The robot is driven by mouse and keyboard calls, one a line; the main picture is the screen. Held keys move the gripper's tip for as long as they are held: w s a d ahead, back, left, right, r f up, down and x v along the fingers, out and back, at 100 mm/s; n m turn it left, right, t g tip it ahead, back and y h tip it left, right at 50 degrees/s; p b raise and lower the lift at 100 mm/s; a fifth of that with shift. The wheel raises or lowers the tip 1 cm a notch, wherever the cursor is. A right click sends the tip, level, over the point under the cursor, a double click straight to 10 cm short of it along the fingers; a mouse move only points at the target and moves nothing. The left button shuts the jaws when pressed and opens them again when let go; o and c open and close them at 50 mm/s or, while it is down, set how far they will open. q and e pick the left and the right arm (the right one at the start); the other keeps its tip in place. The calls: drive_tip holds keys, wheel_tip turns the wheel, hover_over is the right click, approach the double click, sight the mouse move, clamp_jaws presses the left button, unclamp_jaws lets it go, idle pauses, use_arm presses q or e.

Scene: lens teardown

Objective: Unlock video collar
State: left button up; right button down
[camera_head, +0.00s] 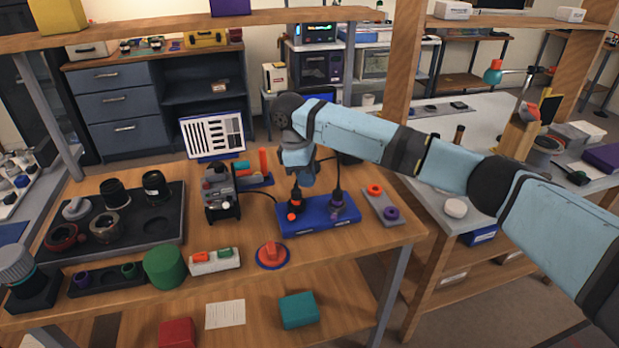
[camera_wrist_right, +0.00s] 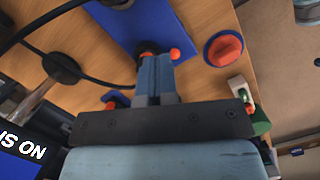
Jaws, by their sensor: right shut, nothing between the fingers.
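A blue block (camera_head: 325,216) on the workbench carries two black cable plugs. The left plug has an orange collar part (camera_head: 293,216), and the right plug has a purple collar (camera_head: 337,202). Which one is the video collar is not clear. My right gripper (camera_head: 297,194) points down just above the orange part at the left plug. In the right wrist view its closed fingers (camera_wrist_right: 153,62) end right at a dark plug end with an orange tab (camera_wrist_right: 175,54) beside it. Whether the fingertips touch it is hidden. The left gripper is not in view.
An orange knob on a round base (camera_head: 272,255) lies in front of the block. A grey tray with orange and purple rings (camera_head: 381,206) lies right of it. A grey device (camera_head: 220,192) stands left. Black cables loop around the block.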

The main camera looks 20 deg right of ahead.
sight(335, 209)
drive_tip(key=b+x, duration=0.1)
drive_tip(key=x, duration=0.5)
drive_tip(key=shift+s+d+f, duration=0.25)
drive_tip(key=shift+d+f, duration=0.35)
drive_tip(key=shift+s+d+f, duration=0.25)
drive_tip(key=shift+d+f, duration=0.3)
drive_tip(key=shift+d, duration=0.1)
drive_tip(key=shift+s+d+f, duration=0.2)
drive_tip(key=shift+d+f, duration=0.1)
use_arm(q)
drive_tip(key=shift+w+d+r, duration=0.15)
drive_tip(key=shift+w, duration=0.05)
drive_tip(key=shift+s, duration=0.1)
use_arm(e)
drive_tip(key=shift+d+r, duration=0.1)
